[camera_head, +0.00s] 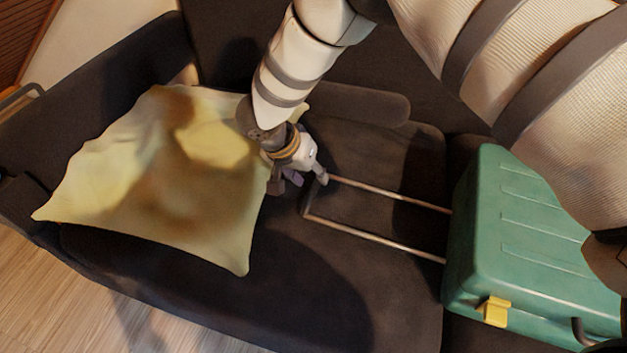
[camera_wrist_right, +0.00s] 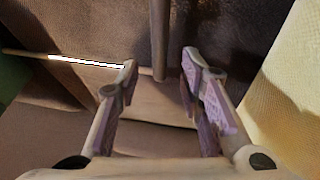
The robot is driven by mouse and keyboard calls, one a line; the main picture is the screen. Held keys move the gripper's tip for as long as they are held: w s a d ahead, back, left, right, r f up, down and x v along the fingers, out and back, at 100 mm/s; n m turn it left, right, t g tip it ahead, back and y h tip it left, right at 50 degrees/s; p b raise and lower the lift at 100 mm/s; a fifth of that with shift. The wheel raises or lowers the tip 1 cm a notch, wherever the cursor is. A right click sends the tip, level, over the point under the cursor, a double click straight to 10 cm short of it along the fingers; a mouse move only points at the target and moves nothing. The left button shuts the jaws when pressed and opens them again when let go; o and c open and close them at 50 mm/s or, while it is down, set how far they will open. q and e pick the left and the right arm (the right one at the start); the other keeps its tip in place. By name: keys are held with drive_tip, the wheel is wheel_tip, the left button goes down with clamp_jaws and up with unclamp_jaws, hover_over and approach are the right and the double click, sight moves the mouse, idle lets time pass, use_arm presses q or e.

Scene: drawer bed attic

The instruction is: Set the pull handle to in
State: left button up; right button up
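A green suitcase (camera_head: 520,235) lies on a dark sofa at the right of the head view. Its pull handle (camera_head: 385,241) is extended: two thin metal rods run left from the case to a dark end bar. My right gripper (camera_head: 300,181) is at the upper end of that bar. In the right wrist view, my right gripper (camera_wrist_right: 158,76) has its fingers spread, with the dark handle bar (camera_wrist_right: 160,38) reaching into the gap between them. Whether a finger touches the bar is unclear. My left gripper is not in view.
A yellow pillow (camera_head: 150,170) lies left of my right gripper, close beside it. The sofa seat (camera_head: 400,310) is bare below the handle. A yellow latch (camera_head: 496,311) is on the suitcase's front side. Wooden floor (camera_head: 90,310) shows at lower left.

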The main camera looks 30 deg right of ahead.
drive_tip(key=shift+x, duration=1.4)
clamp_jaws()
drive_tip(key=shift+r, duration=0.1)
